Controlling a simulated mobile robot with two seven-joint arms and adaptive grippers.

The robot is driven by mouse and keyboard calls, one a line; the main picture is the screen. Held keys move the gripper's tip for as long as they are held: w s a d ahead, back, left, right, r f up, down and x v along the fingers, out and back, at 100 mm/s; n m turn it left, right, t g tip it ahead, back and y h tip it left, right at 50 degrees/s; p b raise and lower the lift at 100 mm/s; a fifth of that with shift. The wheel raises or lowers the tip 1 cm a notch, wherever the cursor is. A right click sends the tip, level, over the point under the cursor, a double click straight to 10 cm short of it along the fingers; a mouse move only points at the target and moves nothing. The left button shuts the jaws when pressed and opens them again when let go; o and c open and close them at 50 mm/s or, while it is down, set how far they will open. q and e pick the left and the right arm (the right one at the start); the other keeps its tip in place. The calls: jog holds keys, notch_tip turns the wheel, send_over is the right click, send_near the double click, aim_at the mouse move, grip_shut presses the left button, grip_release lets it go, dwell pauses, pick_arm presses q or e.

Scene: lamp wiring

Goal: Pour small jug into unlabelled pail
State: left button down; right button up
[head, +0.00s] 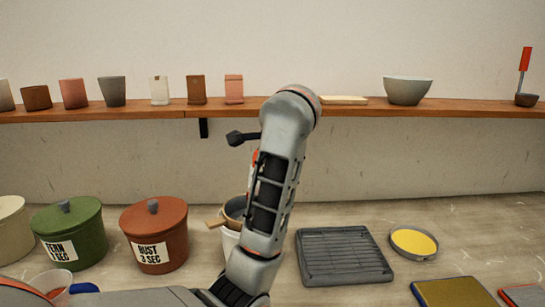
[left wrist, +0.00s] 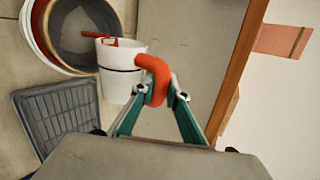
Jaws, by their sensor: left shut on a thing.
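My left gripper (left wrist: 162,98) is shut on the orange handle of the small white jug (left wrist: 121,75), which has a thin dark line around it. In the left wrist view the jug's mouth, with some orange-red showing at it, is beside the grey inside of the unlabelled pail (left wrist: 36,32). The jug looks tilted; how far I cannot tell. In the head view the white pail (head: 229,245) stands on the bench, partly behind my left arm, with a grey wooden-handled strainer or pan (head: 236,209) at its top. My arm hides the gripper and most of the jug there. My right gripper is not in view.
A green labelled pot (head: 75,236) and a rust labelled pot (head: 154,238) stand left of the pail. A ribbed grey tray (head: 343,256) and a yellow-filled dish (head: 414,242) lie to the right. A wooden shelf (head: 355,110) with pots and a bowl runs behind.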

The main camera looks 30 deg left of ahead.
pick_arm(q)
jog(key=shift+s+a+r+n+t+h+b, duration=0.3)
jog(key=shift+s+a+n+h+b, duration=0.1)
jog(key=shift+s+a+b, duration=0.15)
jog(key=shift+s+a+r+n+t+h+b, duration=0.15)
jog(key=shift+s+a+n+t+h+b, duration=0.2)
jog(key=shift+a, duration=0.3)
jog(key=shift+s+a+r+n+t+h+b, duration=0.1)
jog(key=shift+s+a+n+t+h+b, duration=0.3)
jog(key=shift+a, duration=0.25)
jog(key=shift+s+a+r+n+t+h+b, duration=0.15)
jog(key=shift+s+a+n+h+b, duration=0.1)
jog(key=shift+s+a+n+b, duration=0.25)
jog(key=shift+a+f, duration=0.1)
dwell(1.2)
